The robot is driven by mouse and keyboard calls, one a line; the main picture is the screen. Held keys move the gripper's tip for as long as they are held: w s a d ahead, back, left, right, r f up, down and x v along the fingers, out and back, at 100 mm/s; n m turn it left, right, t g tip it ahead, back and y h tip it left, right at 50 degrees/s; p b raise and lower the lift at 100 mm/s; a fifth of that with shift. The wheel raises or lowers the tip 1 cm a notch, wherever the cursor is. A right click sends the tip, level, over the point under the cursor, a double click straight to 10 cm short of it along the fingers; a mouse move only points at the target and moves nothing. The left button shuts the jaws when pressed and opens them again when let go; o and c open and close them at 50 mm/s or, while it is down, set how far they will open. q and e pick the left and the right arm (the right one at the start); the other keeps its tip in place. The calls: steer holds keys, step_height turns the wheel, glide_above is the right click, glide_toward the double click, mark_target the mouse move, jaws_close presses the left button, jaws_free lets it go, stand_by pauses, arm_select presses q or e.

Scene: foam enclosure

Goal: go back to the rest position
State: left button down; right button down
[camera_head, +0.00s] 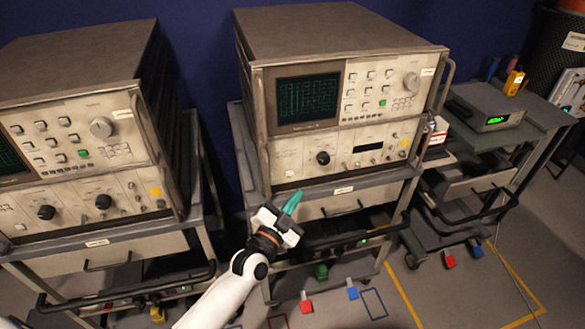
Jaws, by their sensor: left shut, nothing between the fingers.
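My left gripper (291,203) has teal fingertips and sits at the end of a white arm that comes in from the bottom. Its fingers are shut and empty. It is in front of the middle cart (340,192), below the lower panel of the middle instrument (345,95). I cannot tell whether the fingertips touch the cart. My right gripper is out of view.
A second large instrument (75,145) stands on a cart at the left. A smaller device with a green display (490,110) sits on a cart at the right.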

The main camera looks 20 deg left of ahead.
arm_select(q)
steer(key=s+a+f+n+g+y, duration=0.1)
steer(key=s+f+g, duration=0.3)
steer(key=f, duration=0.7)
steer(key=s+a+f+n+g, duration=0.15)
steer(key=s+f, duration=0.35)
steer(key=f, duration=0.5)
steer(key=s+f+n+g+y, duration=0.1)
steer(key=s+f+g, duration=0.3)
steer(key=f, duration=0.7)
steer(key=s+a+f+n+g, duration=0.1)
steer(key=s+f+g, duration=0.1)
steer(key=s+f, duration=0.4)
steer(key=s+a+f+n+g+y, duration=0.1)
steer(key=s+f+g, duration=0.2)
steer(key=s, duration=1.3)
steer(key=s+a+f+n+g, duration=0.1)
steer(key=s+f+g, duration=0.2)
steer(key=s+f, duration=0.6)
steer(key=s, duration=0.3)
steer(key=shift+a+y, duration=0.3)
steer(key=shift+a, duration=0.05)
steer(key=shift+s+n, duration=0.1)
steer(key=shift+n, duration=0.15)
